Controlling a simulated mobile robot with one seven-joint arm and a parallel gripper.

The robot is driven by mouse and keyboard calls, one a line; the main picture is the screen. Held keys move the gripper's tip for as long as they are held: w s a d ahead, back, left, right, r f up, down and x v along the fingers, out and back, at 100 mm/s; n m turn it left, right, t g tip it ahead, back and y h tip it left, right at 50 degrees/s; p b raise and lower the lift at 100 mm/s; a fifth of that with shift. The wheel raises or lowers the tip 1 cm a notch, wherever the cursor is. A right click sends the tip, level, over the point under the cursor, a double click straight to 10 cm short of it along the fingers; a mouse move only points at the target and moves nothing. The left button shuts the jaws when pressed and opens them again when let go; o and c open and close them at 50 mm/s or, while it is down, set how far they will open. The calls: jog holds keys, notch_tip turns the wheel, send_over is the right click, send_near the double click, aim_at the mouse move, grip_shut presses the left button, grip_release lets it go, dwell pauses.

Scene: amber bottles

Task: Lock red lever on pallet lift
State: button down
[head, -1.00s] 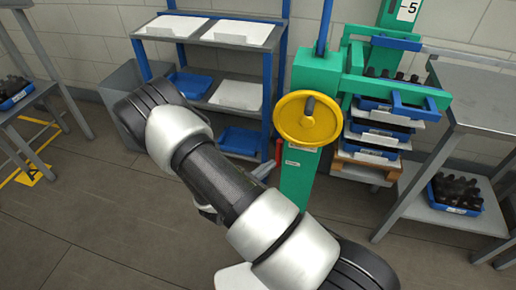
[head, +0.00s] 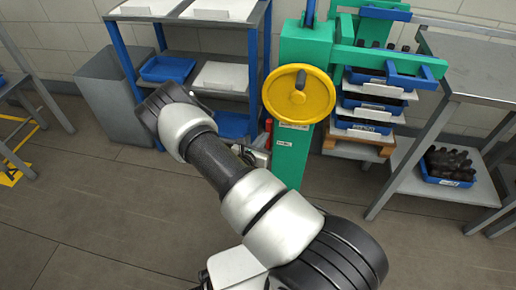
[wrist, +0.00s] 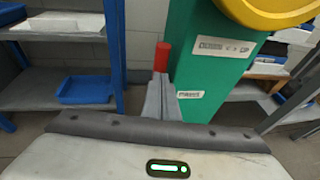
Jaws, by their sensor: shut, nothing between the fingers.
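The green pallet lift (head: 290,160) stands ahead with a yellow handwheel (head: 299,94) on its front. Its red lever (head: 268,126) shows as a small upright piece at the lift's left side. In the wrist view the red lever (wrist: 162,57) points up beside the green column (wrist: 203,70), its lower part hidden behind my fingers. My gripper (wrist: 160,80) is shut and empty, its tips at the lever's lower visible part; I cannot tell whether they touch. In the head view my gripper (head: 260,153) is small and partly hidden by my arm.
A blue-framed shelf (head: 252,75) with blue bins and white trays stands left of the lift. Stacked blue crates (head: 365,105) of bottles are at its right, beside a grey metal table (head: 470,75). A grey bin (head: 115,95) stands far left. Open floor lies in front.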

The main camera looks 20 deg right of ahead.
aim_at(267, 124)
jog(key=shift+w+d, duration=0.5)
jog(key=shift+w, duration=0.05)
jog(key=shift+r, duration=0.2)
jog(key=w+p, duration=0.1)
jog(key=d+r+g+y+p, duration=0.1)
jog(key=p, duration=0.1)
jog(key=shift+w+d+r, duration=0.15)
jog(key=shift+w+r, duration=0.05)
jog(key=shift+w, duration=0.15)
jog(key=shift+w+b+x, duration=0.25)
jog(key=shift+b+x, duration=0.45)
jog(key=shift+x, duration=0.55)
jog(key=shift+w+r, duration=0.15)
jog(key=shift+r, duration=0.05)
jog(key=shift+a, duration=0.2)
